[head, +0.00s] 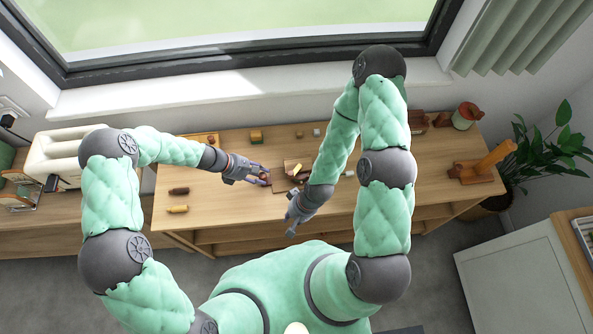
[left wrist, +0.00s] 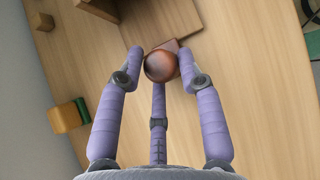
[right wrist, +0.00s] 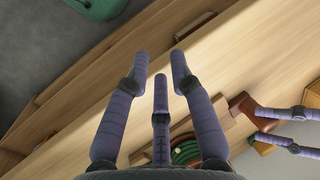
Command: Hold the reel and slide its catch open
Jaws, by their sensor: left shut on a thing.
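My left gripper (head: 268,180) is shut on a round, reddish-brown knob (left wrist: 160,66), seen between its fingertips in the left wrist view. A brown flat piece shows just behind the knob; I cannot tell whether they are joined. My right gripper (right wrist: 160,62) is open and empty, in front of the table's near edge; it also shows in the head view (head: 292,222). In the right wrist view a green coil (right wrist: 186,152), likely the reel, sits partly hidden behind my right fingers, beside a reddish-brown part (right wrist: 243,106). I cannot make out the catch.
The wooden table (head: 226,222) has small blocks along its back. A reddish can (head: 466,115) and a brown stand (head: 490,160) are at the right. Open shelving lies below the tabletop.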

